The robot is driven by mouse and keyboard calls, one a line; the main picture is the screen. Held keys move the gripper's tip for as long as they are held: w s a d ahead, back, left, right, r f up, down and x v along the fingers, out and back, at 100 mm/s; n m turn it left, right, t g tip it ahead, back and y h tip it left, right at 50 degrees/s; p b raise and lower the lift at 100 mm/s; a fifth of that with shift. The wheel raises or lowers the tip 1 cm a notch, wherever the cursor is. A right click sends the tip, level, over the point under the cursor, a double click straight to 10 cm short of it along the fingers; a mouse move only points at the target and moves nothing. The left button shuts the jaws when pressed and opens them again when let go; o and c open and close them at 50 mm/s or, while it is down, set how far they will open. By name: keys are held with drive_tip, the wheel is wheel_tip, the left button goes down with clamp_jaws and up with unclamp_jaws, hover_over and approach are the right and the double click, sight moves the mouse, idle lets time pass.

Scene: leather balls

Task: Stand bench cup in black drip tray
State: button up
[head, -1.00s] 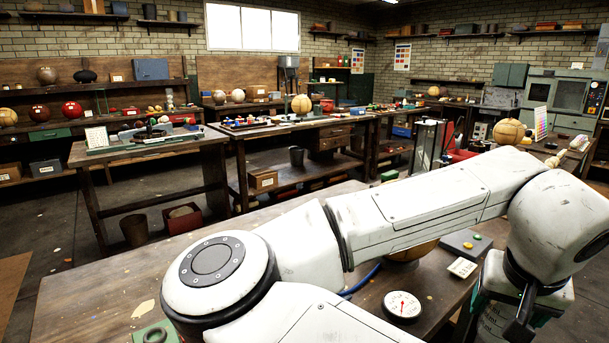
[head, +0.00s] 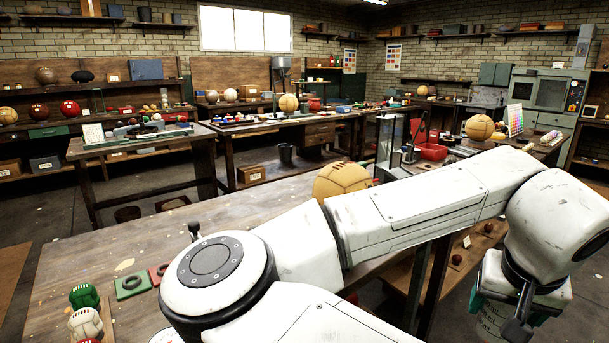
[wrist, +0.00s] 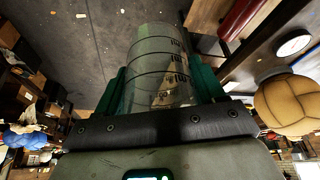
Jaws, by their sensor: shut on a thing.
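The bench cup (wrist: 150,62) is a clear, see-through cup with dark rings and printed marks. In the wrist view it sits between the green fingers of my gripper (wrist: 158,88), which is shut on it. In the head view my gripper (head: 517,305) hangs at the lower right, off the near bench's right side, and the cup is mostly hidden there. I cannot pick out the black drip tray for certain in either view.
The near wooden bench (head: 225,215) carries a tan ball (head: 342,181), small green and white balls (head: 85,322) and a green square (head: 131,285). Behind my arm, a right-hand bench holds a red tray (head: 432,151) and another tan ball (head: 479,127). Dark floor lies between benches.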

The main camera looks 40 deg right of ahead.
drive_tip(key=shift+s, duration=0.15)
drive_tip(key=w+a+f+n+t+y+p, duration=0.1)
drive_tip(key=w+a+f+n, duration=0.5)
drive_tip(key=w, duration=0.5)
drive_tip(key=w+a+f+n+t+y+p, duration=0.25)
drive_tip(key=w+a+f, duration=0.4)
drive_tip(key=w, duration=0.35)
drive_tip(key=w+a+f+n, duration=0.4)
drive_tip(key=a+f+n, duration=0.2)
drive_tip(key=a+f, duration=0.8)
drive_tip(key=s+a+f, duration=0.1)
drive_tip(key=s+f, duration=0.3)
drive_tip(key=f, duration=0.1)
drive_tip(key=shift+s+a+y+p, duration=0.15)
drive_tip(key=shift+a+y+p, duration=0.05)
drive_tip(key=shift+y+p, duration=0.2)
drive_tip(key=shift+g, duration=0.25)
